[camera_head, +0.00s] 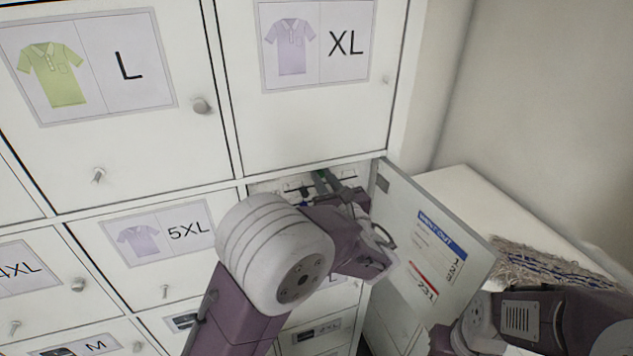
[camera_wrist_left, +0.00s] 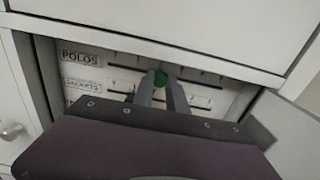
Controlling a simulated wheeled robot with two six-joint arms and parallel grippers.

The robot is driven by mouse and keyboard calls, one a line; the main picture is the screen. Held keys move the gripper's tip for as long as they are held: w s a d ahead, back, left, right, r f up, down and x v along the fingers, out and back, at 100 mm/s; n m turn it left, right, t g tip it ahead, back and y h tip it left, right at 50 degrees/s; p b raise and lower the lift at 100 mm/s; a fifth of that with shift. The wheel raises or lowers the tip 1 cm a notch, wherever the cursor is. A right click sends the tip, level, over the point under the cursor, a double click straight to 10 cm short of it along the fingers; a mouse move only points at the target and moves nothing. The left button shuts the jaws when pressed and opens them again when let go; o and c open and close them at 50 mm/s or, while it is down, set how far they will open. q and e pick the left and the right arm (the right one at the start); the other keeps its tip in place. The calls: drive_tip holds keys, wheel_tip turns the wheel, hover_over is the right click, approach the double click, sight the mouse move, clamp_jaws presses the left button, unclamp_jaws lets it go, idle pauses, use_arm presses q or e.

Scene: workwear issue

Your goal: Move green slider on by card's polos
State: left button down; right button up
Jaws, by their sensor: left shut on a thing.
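My left gripper (camera_head: 322,182) reaches into an open compartment in the cabinet. In the left wrist view its two grey fingers (camera_wrist_left: 160,88) are closed on the round green slider knob (camera_wrist_left: 159,78). The knob sits at a slotted scale to the right of the POLOS label (camera_wrist_left: 80,57). Which scale mark it is at is too small to tell. A JACKETS row (camera_wrist_left: 83,87) lies below, partly hidden by my gripper. A white card (camera_head: 438,250) with a blue header and a red stripe is on the open door; its small print is unreadable. My right gripper's jaws are out of frame.
The open door (camera_head: 467,250) stands to the right of the compartment. Closed doors with shirt pictures and sizes surround the opening. A striped mop head (camera_head: 550,262) lies on a white surface at right.

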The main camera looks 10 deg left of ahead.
use_arm(q)
drive_tip(key=shift+w+d, duration=0.2)
drive_tip(key=shift+d, duration=0.1)
drive_tip(key=c, duration=1.5)
unclamp_jaws()
drive_tip(key=shift+s+a, duration=0.15)
drive_tip(key=shift+a, duration=0.1)
drive_tip(key=shift+o, duration=0.9)
drive_tip(key=shift+s+a+r, duration=0.1)
drive_tip(key=shift+s+a, duration=0.25)
drive_tip(key=shift+a, duration=0.05)
drive_tip(key=shift+s+d+f+b, duration=0.2)
drive_tip(key=shift+s+d+b, duration=0.2)
drive_tip(key=shift+d+b, duration=0.15)
drive_tip(key=shift+s+d+f+b, duration=0.15)
drive_tip(key=shift+s+d+b, duration=0.25)
drive_tip(key=shift+d, duration=0.2)
drive_tip(key=b+v, duration=0.2)
drive_tip(key=v, duration=0.4)
drive_tip(key=shift+s+a+r, duration=0.15)
drive_tip(key=shift+s+r, duration=0.2)
drive_tip(key=shift+s, duration=0.05)
